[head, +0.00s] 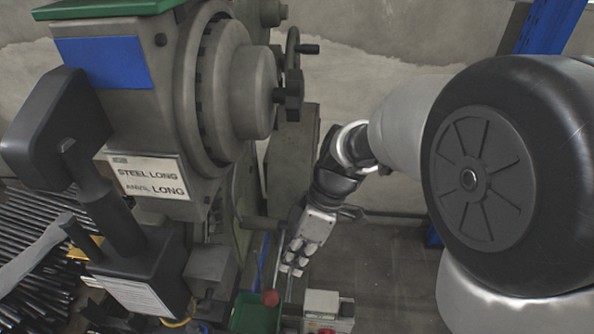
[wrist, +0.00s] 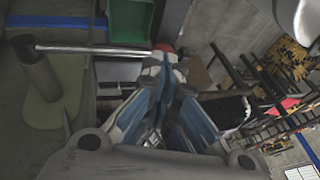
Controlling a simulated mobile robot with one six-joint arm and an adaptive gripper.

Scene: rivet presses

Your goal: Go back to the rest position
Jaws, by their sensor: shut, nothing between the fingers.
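My gripper (head: 293,268) hangs fingers-down to the right of the large grey rivet press (head: 205,85), in the middle of the head view. It is shut and holds nothing. In the wrist view its blue-grey fingers (wrist: 163,72) come together near the middle of the picture. The press carries a white label (head: 150,178) reading "STEEL LONG" and "ANVIL LONG". My arm reaches down from the right. I cannot tell whether the fingertips touch anything below them.
A red knob (head: 270,298), a green bin (head: 254,315) and a small light control box (head: 322,309) sit just below my gripper. A metal rod (wrist: 95,50) lies near the fingers in the wrist view. Dark rods (head: 38,240) are piled at left. Floor (head: 385,270) shows at right.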

